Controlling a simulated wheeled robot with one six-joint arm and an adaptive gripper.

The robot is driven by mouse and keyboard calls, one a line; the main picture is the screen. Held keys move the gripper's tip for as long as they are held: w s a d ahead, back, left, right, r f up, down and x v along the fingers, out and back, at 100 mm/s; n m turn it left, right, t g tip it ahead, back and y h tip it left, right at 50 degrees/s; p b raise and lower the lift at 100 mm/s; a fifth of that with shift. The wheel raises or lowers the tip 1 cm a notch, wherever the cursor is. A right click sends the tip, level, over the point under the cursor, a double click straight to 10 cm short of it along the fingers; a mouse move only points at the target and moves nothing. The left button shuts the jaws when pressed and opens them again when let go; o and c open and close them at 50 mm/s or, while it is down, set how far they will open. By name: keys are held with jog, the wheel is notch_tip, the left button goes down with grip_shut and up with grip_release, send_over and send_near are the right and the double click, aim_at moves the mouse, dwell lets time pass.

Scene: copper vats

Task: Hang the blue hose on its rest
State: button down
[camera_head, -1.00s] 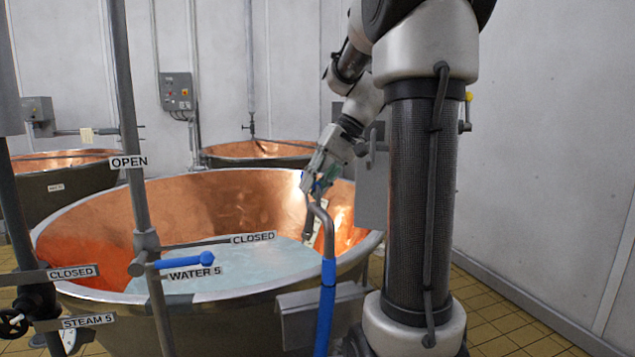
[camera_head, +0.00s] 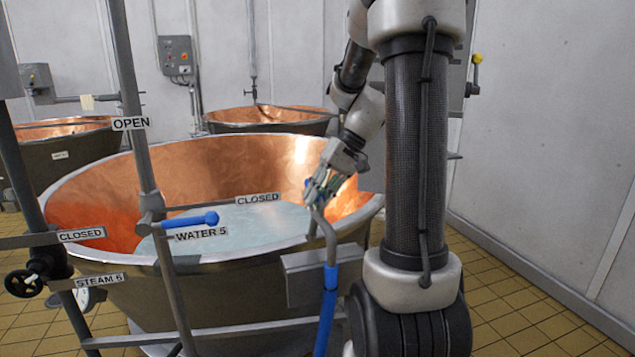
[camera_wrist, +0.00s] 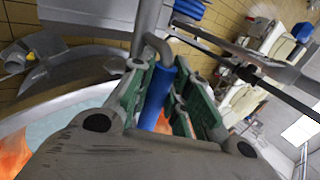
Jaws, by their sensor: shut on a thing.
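The blue hose (camera_head: 327,315) runs up in front of the large copper vat (camera_head: 110,200) and ends in a bent grey metal pipe (camera_head: 328,240). My gripper (camera_head: 318,190) is at the upper end of this pipe, over the right part of the vat's rim. In the wrist view, my gripper (camera_wrist: 160,100) has its green-sided fingers on either side of a blue section of the hose (camera_wrist: 157,98), with the bent grey pipe beyond it. The jaws are shut on it. I cannot clearly make out the hose's rest.
A grey box-like bracket (camera_head: 300,280) is on the vat's front right, beside the hose. Upright pipes with a blue-handled water valve (camera_head: 190,222) stand at the front left. More vats (camera_head: 265,118) are behind. Tiled floor (camera_head: 540,320) is clear at the right.

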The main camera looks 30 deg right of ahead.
aim_at(317, 224)
jog(key=shift+f, duration=3.9)
jog(key=c, duration=1.3)
grip_release()
jog(key=shift+d, duration=0.1)
jog(key=v, duration=1.2)
